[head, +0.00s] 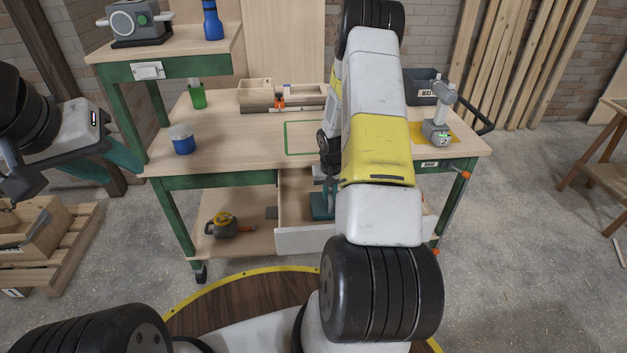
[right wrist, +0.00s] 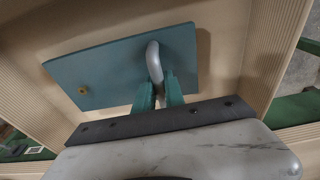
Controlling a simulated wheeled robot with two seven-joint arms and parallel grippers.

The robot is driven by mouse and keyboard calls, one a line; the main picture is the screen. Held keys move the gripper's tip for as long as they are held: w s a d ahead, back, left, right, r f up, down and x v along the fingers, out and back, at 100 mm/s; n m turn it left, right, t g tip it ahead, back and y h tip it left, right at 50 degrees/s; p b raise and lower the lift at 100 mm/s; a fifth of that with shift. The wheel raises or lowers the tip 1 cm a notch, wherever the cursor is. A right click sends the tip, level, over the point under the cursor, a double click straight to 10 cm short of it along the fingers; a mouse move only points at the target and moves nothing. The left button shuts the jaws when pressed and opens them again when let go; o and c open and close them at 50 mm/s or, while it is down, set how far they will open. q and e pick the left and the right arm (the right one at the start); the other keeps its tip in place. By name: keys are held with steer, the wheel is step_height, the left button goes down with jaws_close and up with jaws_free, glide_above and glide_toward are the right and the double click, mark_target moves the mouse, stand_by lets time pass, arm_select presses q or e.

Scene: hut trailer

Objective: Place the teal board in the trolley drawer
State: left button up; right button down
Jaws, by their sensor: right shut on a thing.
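The teal board (right wrist: 115,70) has a grey bent handle (right wrist: 153,60) and a small brass knob. In the right wrist view it is inside the open trolley drawer (right wrist: 270,45), between its wooden walls; I cannot tell whether it touches the floor. My right gripper (right wrist: 158,92) is shut on the handle. In the head view the drawer's pale front (head: 305,240) is pulled out below the worktop, and the board (head: 322,207) shows partly inside. My right arm hides much of the drawer. My left gripper (head: 108,165) is at the left, apart from everything, its teal fingers seemingly spread.
The trolley worktop (head: 240,145) carries a blue jar (head: 182,140), a green cup (head: 197,95), a wooden tray (head: 255,95), a dark bin (head: 425,85) and a drill-like tool (head: 437,130). A yellow-grey tool (head: 225,222) lies on the lower shelf. A wooden crate (head: 38,230) stands at left.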

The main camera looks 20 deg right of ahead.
steer(key=shift+f, duration=1.15)
steer(key=c, duration=1.4)
jaws_free()
